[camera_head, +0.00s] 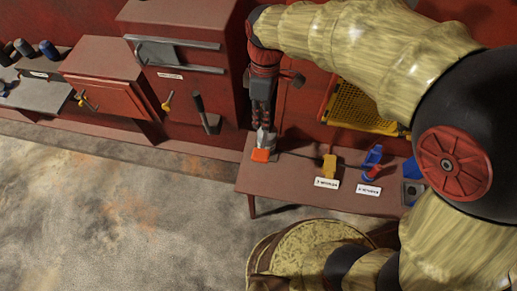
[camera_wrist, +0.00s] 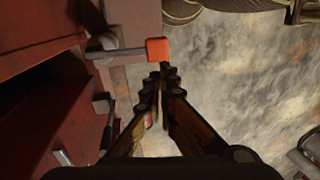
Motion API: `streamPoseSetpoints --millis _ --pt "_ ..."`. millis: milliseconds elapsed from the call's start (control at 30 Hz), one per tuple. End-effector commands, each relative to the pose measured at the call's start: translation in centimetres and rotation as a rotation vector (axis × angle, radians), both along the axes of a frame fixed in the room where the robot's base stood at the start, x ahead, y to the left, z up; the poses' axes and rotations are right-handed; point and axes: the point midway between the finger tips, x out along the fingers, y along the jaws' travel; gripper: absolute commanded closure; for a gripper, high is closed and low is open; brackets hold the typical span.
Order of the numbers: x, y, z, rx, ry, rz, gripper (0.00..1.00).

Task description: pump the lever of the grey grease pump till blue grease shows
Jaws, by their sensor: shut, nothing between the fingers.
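The grease pump's grey body (camera_head: 266,136) stands at the left end of the red bench, mostly hidden behind my gripper. Its lever ends in an orange block (camera_head: 261,155). In the wrist view the grey lever rod (camera_wrist: 122,52) runs in from the left to the orange block (camera_wrist: 157,48). My gripper (camera_wrist: 163,70) is shut and empty, its fingertips just below the orange block in that picture. I cannot tell whether they touch it. In the head view my gripper (camera_head: 263,122) points down over the pump. I see no blue grease at the pump.
On the red bench (camera_head: 285,190) to the right stand a yellow item (camera_head: 329,166) and a blue one (camera_head: 372,158) with labels. A red cabinet (camera_head: 180,60) with a black-handled lever (camera_head: 201,108) stands left. A round drum (camera_head: 310,250) is in front. The floor at left is clear.

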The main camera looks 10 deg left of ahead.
Motion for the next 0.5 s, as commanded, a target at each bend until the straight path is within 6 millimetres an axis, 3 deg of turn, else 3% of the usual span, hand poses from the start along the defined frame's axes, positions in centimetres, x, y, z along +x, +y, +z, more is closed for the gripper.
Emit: streamPoseSetpoints --millis 500 --pt "-0.09 -0.02 -0.37 0.004 0.001 0.033 1.00"
